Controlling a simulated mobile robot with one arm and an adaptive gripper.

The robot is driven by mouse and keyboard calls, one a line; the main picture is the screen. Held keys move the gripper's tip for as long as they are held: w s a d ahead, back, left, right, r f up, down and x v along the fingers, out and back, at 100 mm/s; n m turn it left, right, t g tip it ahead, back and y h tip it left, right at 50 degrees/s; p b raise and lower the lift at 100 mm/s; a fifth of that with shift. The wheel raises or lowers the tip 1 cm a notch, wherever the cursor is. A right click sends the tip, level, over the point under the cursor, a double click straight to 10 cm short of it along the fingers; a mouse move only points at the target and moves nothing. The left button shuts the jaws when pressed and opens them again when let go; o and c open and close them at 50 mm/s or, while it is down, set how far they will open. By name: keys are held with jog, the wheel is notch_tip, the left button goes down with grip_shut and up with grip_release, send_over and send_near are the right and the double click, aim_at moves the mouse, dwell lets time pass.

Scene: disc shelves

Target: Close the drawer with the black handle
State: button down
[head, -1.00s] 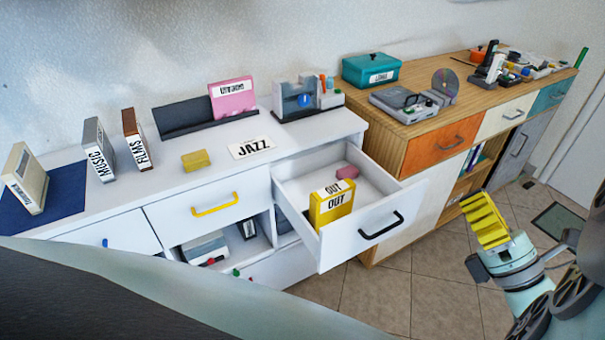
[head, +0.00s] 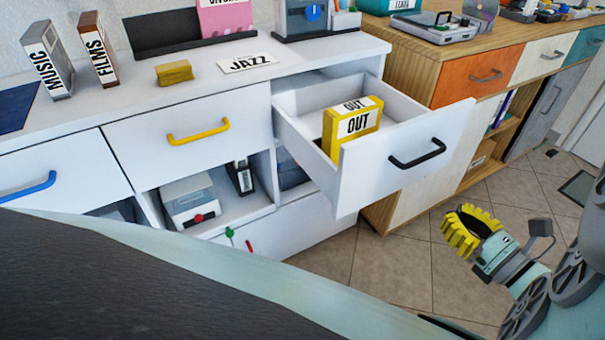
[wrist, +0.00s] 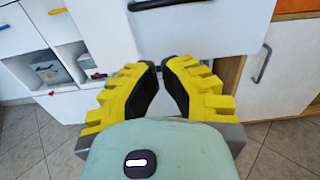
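The white drawer (head: 370,180) with the black handle (head: 417,154) is pulled out of the white cabinet. A yellow box marked OUT (head: 352,128) stands inside it. My gripper (head: 458,228), with yellow ridged fingers, is in front and to the right of the drawer, lower than the handle and apart from it. In the wrist view, the drawer front (wrist: 215,28) is ahead of the fingers, and the black handle (wrist: 165,3) is cut by the top edge. The fingers (wrist: 161,62) are a little apart with nothing between them, so my gripper is partly open.
The shut drawer with a yellow handle (head: 198,132) is to the left, and a blue-handled one (head: 27,187) is farther left. A wooden cabinet (head: 440,72) with an orange drawer (head: 485,76) stands close on the right. Tiled floor (head: 400,268) is clear in front.

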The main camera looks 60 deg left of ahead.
aim_at(404, 173)
jog(key=a, duration=0.9)
jog(key=w+a, duration=0.1)
jog(key=a, duration=0.3)
jog(key=shift+a+r+p, duration=0.1)
jog(key=shift+a+p, duration=0.05)
jog(key=shift+p, duration=0.25)
